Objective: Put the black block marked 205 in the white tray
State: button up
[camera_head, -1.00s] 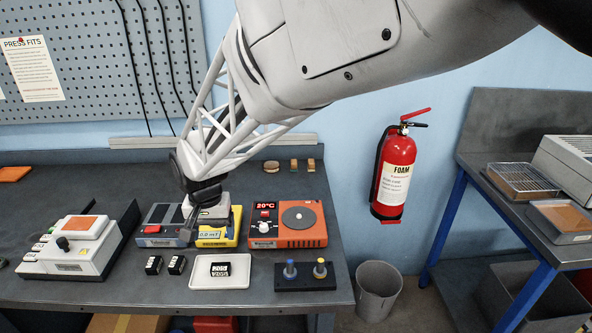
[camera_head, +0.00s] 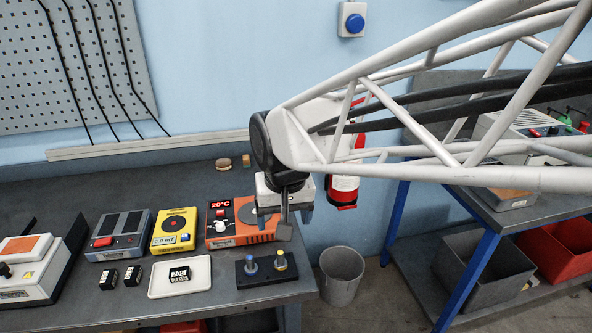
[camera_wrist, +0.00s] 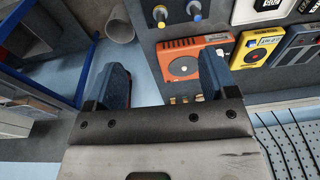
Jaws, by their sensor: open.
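The white tray (camera_head: 205,284) lies near the front of the bench. A black, white-marked piece (camera_head: 179,273) sits in it, possibly more than one block; its marking is too small to read surely. Two more black blocks with white labels, a left one (camera_head: 110,277) and a right one (camera_head: 133,276), stand on the bench left of the tray. I cannot tell which is 205. My gripper (camera_head: 285,220) is open and empty, high at the bench's right end, well right of the blocks and tray. Its fingers (camera_wrist: 163,78) also show in the wrist view, with nothing between them.
An orange hotplate (camera_head: 225,240) and a yellow meter (camera_head: 175,232) stand behind the tray. A dark holder (camera_head: 268,268) with blue and yellow-topped posts is right of it. A grey bin (camera_head: 341,275) stands on the floor beyond the bench edge.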

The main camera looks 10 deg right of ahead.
jog(key=s+d+t, duration=0.1)
jog(key=s+d, duration=0.9)
jog(key=s, duration=0.2)
jog(key=shift+d+r+h, duration=0.2)
jog(key=shift+r+h, duration=0.05)
jog(key=shift+h, duration=0.05)
dwell(1.2)
